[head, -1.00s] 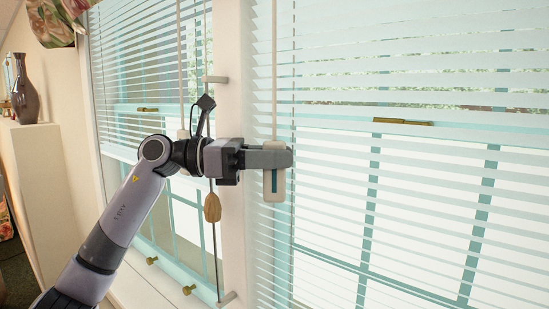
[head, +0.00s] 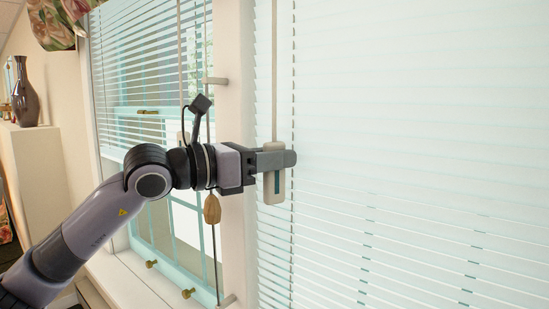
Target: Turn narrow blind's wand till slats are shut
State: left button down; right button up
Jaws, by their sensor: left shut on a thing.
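My left gripper (head: 279,159) is shut on the wand (head: 271,190) of the right-hand blind, around its thick pale handle with a teal stripe. The wand's thin rod (head: 274,80) hangs straight down from above. The right-hand blind (head: 420,130) has its slats tilted almost flat together. Its upper part looks closed, while thin gaps show between the lower slats. The left-hand blind (head: 140,90) has its slats open, with the window showing through. The right-hand blind runs out of the picture, so I cannot compare their full widths. My right gripper is not in view.
A cord with a wooden tassel (head: 212,209) hangs beside the window post, close to my left wrist. A dark vase (head: 25,92) stands on a pale ledge at the far left.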

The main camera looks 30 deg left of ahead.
pick_arm(q)
jog(key=shift+n+y, duration=0.3)
jog(key=shift+y, duration=0.1)
jog(key=c, duration=1.3)
grip_release()
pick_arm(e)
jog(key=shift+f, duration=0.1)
pick_arm(q)
jog(key=shift+s+a+f, duration=0.1)
jog(key=shift+s, duration=0.05)
jog(key=b+v, duration=0.5)
jog(key=v, duration=0.1)
jog(key=shift+s, duration=0.45)
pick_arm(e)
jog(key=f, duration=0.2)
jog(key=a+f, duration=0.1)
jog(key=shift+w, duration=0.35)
